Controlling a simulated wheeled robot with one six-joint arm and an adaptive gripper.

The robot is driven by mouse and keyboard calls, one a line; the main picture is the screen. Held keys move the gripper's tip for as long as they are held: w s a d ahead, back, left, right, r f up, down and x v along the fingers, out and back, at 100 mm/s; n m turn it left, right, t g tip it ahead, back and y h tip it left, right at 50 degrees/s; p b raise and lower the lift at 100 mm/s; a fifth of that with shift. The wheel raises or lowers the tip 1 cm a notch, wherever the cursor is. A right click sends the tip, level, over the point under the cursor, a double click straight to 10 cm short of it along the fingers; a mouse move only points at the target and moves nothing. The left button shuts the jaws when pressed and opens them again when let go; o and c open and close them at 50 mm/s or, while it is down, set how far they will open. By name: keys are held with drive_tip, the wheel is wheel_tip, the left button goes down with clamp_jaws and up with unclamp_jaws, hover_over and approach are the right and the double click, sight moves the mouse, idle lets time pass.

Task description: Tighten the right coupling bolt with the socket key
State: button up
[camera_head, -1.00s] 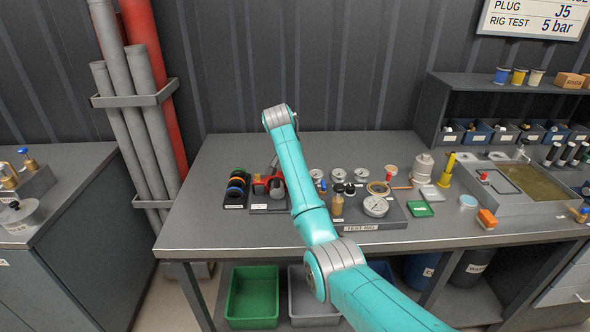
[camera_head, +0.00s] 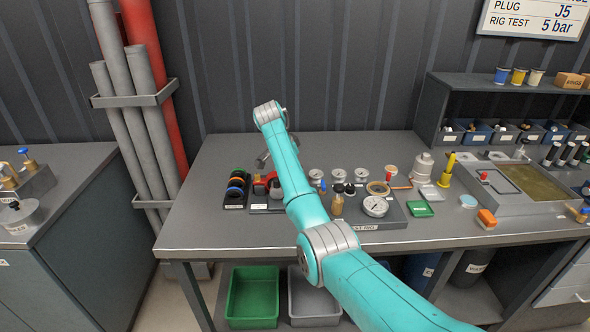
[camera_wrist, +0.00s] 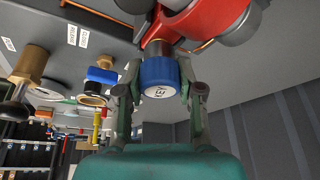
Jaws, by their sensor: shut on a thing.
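My gripper (camera_wrist: 158,92) is shut on the blue round head of the socket key (camera_wrist: 158,72), whose white end label faces the wrist camera. A finger lies on each side of it. Beyond the blue head, a short darker shaft points to the red pump body (camera_wrist: 215,25). I cannot tell whether the key's tip touches or sits on a bolt. The coupling bolts cannot be made out. In the head view, the red pump (camera_head: 260,186) is partly behind my arm, and the key is hidden or too small to tell.
A row of dark, blue and orange rings (camera_head: 236,187) stands left of the pump. The test rig with its gauge (camera_head: 376,206) and brass fittings is to the right. In the wrist view, a brass fitting (camera_wrist: 32,62) and a blue-topped part (camera_wrist: 102,75) lie left of the key.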

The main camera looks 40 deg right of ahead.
drive_tip(key=shift+w+a, duration=0.1)
drive_tip(key=shift+a, duration=0.1)
drive_tip(key=m+g, duration=0.1)
drive_tip(key=m, duration=0.3)
drive_tip(key=shift+m+g, duration=0.3)
drive_tip(key=shift+g, duration=0.1)
drive_tip(key=shift+n+t, duration=0.3)
drive_tip(key=shift+n, duration=0.4)
drive_tip(key=shift+r, duration=0.1)
drive_tip(key=shift+d+r, duration=0.15)
drive_tip(key=shift+r, duration=2)
